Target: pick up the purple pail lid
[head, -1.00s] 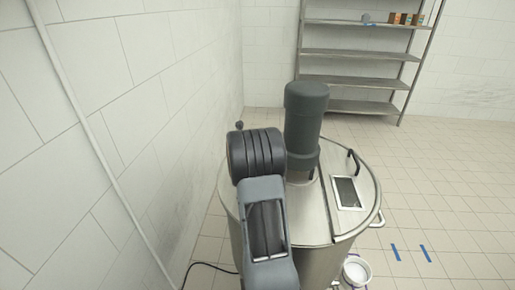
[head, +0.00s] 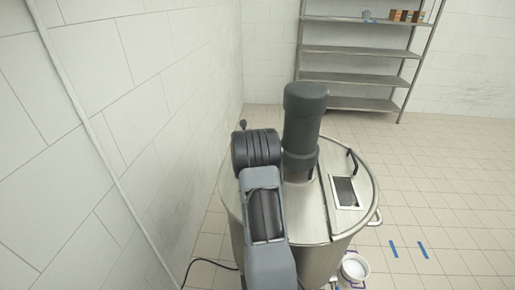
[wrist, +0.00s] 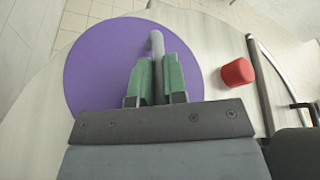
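The purple pail lid (wrist: 105,65) is a flat purple disc with a grey upright handle (wrist: 157,42) in the wrist view. My gripper (wrist: 158,68) has its two green fingers on either side of that handle, and the handle fills the gap between them. The fingers look closed on it. The lid is over a pale round-edged top; I cannot tell whether it rests on it or is slightly raised. In the head view the lid and the gripper are hidden behind my arm.
A red cylindrical piece (wrist: 237,73) lies right of the lid. The steel vat (head: 325,215) with its dark motor (head: 303,120) stands close to my arm. A white pail (head: 354,267) is on the floor at its right. A wall is at left; shelves (head: 355,80) stand behind.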

